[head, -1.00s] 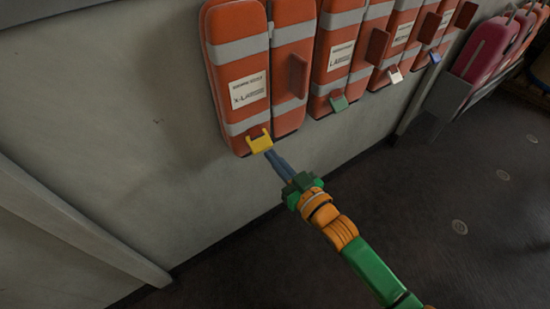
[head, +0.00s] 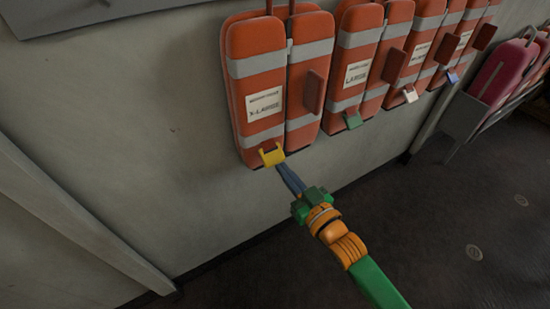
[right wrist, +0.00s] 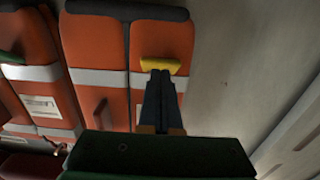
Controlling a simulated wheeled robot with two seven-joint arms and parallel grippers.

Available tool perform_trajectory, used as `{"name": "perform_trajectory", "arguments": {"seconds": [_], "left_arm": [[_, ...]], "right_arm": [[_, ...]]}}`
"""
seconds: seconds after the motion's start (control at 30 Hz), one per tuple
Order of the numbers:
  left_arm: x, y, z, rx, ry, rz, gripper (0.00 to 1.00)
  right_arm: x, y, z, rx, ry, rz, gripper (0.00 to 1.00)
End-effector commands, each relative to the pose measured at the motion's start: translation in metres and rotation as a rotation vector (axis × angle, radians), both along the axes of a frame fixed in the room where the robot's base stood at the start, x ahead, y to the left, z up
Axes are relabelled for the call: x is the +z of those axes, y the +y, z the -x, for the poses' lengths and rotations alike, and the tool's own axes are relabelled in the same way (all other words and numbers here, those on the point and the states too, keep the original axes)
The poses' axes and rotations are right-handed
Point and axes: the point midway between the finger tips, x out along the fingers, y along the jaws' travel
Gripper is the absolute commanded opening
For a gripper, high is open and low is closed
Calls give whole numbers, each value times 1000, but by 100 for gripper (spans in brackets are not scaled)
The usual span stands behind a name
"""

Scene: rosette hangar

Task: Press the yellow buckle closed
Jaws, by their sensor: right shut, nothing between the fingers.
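The yellow buckle (head: 272,157) is at the lower edge of the orange life vest labelled X-Large (head: 257,70), which hangs on the wall. My right gripper (head: 279,167) is shut and empty, its fingertips right at the lower side of the buckle. In the right wrist view the shut fingers (right wrist: 160,76) end just at the yellow buckle (right wrist: 160,65), seen as a bar across their tips. They look in contact or nearly so. I cannot tell whether the buckle is fully closed. My left gripper is not in view.
More orange vests hang to the right, with a green buckle (head: 353,121), a white buckle (head: 410,95) and a blue one (head: 453,77). Pink cases (head: 503,75) stand in a rack farther right. The wall left of the vest and the dark floor are clear.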

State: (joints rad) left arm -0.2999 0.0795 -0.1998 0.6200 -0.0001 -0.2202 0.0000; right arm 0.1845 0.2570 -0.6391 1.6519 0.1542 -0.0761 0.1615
Motion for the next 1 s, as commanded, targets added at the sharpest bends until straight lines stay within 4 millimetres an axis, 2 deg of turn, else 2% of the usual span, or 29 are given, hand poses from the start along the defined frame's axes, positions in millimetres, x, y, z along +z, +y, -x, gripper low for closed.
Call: {"name": "perform_trajectory", "arguments": {"seconds": [1.0], "left_arm": [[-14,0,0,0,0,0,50]], "right_arm": [[0,15,-21,0,0,0,0]]}}
